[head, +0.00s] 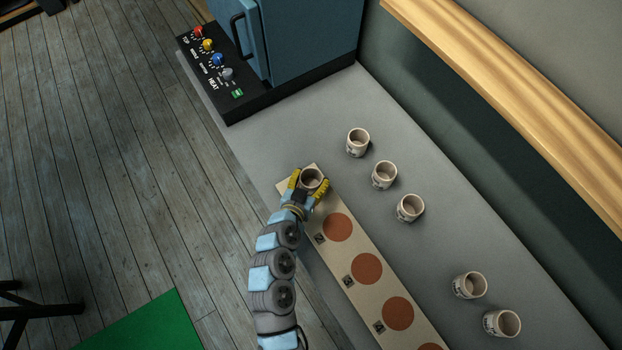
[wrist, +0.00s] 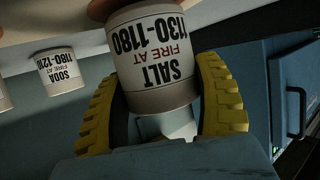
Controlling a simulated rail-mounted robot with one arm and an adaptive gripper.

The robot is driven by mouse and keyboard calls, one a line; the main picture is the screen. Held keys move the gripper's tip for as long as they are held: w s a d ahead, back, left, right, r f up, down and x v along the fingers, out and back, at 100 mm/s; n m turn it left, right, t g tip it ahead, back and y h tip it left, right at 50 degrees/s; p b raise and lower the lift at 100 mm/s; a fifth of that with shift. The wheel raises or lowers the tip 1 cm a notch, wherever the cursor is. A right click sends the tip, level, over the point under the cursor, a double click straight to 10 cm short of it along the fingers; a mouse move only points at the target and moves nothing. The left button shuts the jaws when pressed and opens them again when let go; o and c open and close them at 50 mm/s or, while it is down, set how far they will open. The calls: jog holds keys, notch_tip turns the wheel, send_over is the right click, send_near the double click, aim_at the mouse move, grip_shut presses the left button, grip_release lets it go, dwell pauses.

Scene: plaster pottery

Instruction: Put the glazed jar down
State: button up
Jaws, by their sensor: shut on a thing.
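The jar (head: 313,178) in my gripper is a small off-white cup with an open, dark inside. In the wrist view the jar (wrist: 160,62) appears upside down and reads "SALT FIRE AT 1130-1180". My gripper (head: 308,181) is shut on it, with a yellow finger on each side; the gripper (wrist: 165,82) also shows in the wrist view. The jar is over the far end of a beige board (head: 318,262). A bit of terracotta shows by its base in the wrist view. I cannot tell whether the base touches the board.
The board has several terracotta discs (head: 338,227) with small dark marks beside them; the visible ones are bare. Similar jars (head: 384,175) stand in a row to the right; one (wrist: 60,66) reads "SODA". A blue kiln (head: 305,40) with a knob panel (head: 215,65) stands behind.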

jog(key=shift+f, duration=0.25)
jog(key=shift+f, duration=0.2)
jog(key=o, duration=1.3)
jog(key=shift+c, duration=0.2)
jog(key=shift+r, duration=0.15)
